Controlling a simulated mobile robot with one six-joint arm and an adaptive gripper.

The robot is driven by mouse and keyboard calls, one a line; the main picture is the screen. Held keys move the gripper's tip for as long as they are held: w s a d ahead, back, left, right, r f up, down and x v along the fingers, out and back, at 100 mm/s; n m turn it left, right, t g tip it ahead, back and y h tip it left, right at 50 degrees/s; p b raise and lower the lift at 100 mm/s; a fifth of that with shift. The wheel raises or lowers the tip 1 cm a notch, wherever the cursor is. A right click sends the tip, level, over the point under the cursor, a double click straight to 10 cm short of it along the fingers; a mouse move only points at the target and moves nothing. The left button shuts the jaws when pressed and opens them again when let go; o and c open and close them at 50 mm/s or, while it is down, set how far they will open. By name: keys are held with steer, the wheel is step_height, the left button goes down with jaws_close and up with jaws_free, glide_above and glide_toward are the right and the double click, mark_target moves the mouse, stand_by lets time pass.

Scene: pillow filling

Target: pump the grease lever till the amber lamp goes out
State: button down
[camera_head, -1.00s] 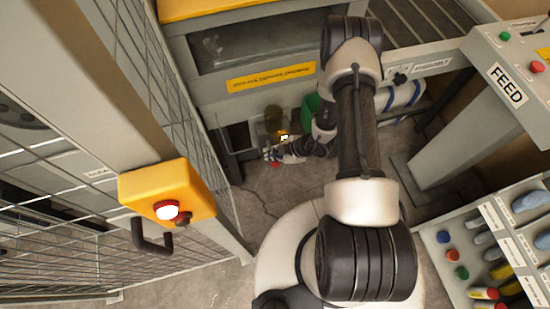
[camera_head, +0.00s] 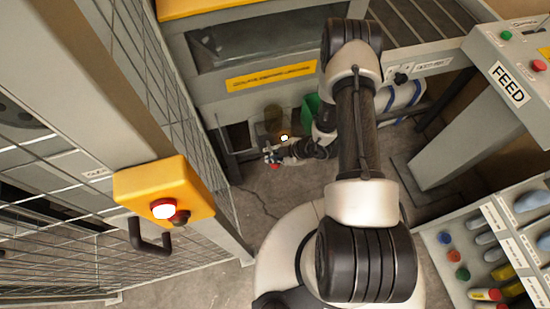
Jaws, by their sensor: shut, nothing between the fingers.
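The grease unit (camera_head: 273,117) is a small brownish reservoir low down beneath the machine. A small lamp (camera_head: 284,138) on its front glows bright, nearly white with a warm rim. My gripper (camera_head: 267,154) is at the end of my arm, low beside the unit and just below the lamp. It is shut and appears empty. A small red spot (camera_head: 275,166) shows right at the gripper; it may be the lever's knob, but I cannot tell whether they touch. The lever's shaft is not clear, being small and partly hidden by my gripper.
A yellow box with a lit red-white lamp (camera_head: 163,209) is on the fence post at left. Mesh fencing (camera_head: 80,255) bounds that side. The FEED console (camera_head: 508,85) and a parts bin (camera_head: 440,237) stand right. A green object (camera_head: 311,105) is behind my wrist.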

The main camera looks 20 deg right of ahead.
steer(key=shift+s+f+b, duration=0.2)
steer(key=shift+f+b, duration=0.3)
steer(key=shift+f, duration=0.2)
steer(key=shift+s+f+b, duration=0.15)
steer(key=shift+f+b, duration=0.35)
steer(key=shift+f, duration=0.2)
stand_by(0.9)
steer(key=shift+r, duration=0.2)
stand_by(0.4)
steer(key=shift+w+r+p, duration=0.25)
steer(key=shift+r+p, duration=0.55)
steer(key=shift+r, duration=0.15)
steer(key=shift+w+r+p, duration=0.3)
steer(key=shift+r+p, duration=0.45)
steer(key=shift+r, duration=0.25)
steer(key=shift+w+r+p, duration=0.25)
steer(key=shift+r+p, duration=0.55)
steer(key=shift+r, duration=0.15)
steer(key=r+p, duration=0.2)
steer(key=w+r+p, duration=0.1)
steer(key=r, duration=0.1)
steer(key=shift+w+r+p, duration=0.15)
steer(key=shift+r+p, duration=0.2)
steer(key=shift+r, duration=0.05)
steer(key=shift+d, duration=0.1)
stand_by(0.8)
